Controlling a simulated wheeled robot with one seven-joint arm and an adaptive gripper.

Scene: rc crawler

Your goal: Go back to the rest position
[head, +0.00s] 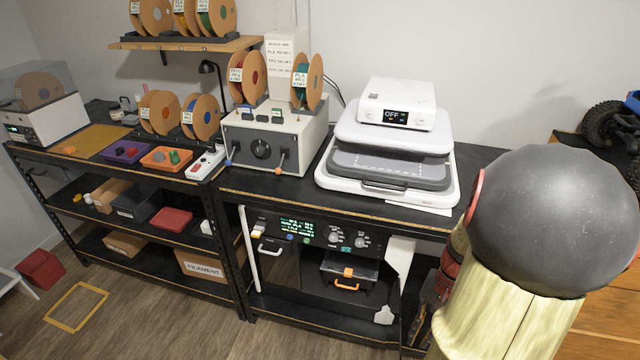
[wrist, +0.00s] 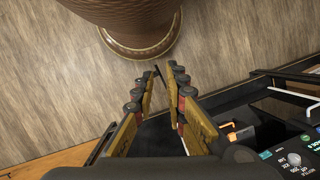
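My gripper (wrist: 160,74) shows in the wrist view, pointing over the wood floor. Its two yellow-brown fingers with dark joints stand apart, wide at the base and closer at the tips. The gap between them is empty; only floor and a dark surface show through it. My gripper does not show in the head view. There, my arm's large dark rounded joint and pale yellow link fill the right side and hide part of the workbench's right end.
A black workbench (head: 270,186) carries a white heat press (head: 385,190) and a grey control box (head: 275,140). A control panel (head: 315,233) and an orange-handled drawer (head: 348,285) sit below. The panel also shows in the wrist view (wrist: 296,160). Floor (head: 100,335) at front left is mostly clear.

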